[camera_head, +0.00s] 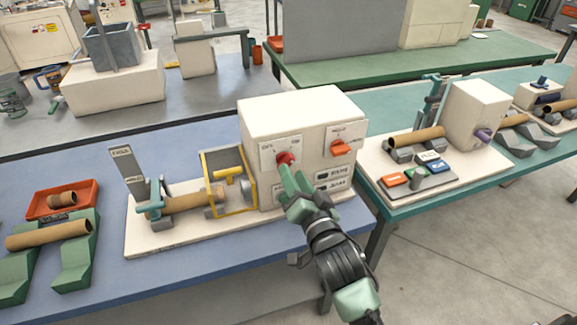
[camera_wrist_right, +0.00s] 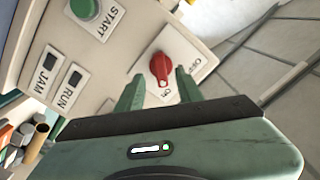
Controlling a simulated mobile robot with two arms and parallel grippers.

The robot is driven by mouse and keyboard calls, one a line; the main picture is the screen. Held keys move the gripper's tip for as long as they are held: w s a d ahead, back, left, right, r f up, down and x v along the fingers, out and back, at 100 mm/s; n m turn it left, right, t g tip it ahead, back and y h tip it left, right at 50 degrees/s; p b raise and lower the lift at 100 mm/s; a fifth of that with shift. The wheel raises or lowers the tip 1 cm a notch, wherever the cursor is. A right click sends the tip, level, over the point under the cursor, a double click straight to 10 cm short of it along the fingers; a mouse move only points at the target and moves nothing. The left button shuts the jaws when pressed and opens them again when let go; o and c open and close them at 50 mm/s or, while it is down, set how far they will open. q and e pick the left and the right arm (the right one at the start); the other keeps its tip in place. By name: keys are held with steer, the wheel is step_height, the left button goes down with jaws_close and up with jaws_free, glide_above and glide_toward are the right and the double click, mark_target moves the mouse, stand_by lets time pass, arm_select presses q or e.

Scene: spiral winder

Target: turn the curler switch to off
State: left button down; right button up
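A white control box (camera_head: 300,112) stands on a white base on the blue table in the head view. A red rotary knob (camera_head: 285,158) sits on a labelled plate on its front. My left gripper is not in view.
A yellow-framed guard (camera_head: 230,182) and a brown tube (camera_head: 195,203) are left of the box.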

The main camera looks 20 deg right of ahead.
steer(key=w, duration=0.3)
steer(key=shift+w+a, duration=0.15)
steer(key=shift+w, duration=0.1)
steer(key=shift+c, duration=0.3)
jaws_close()
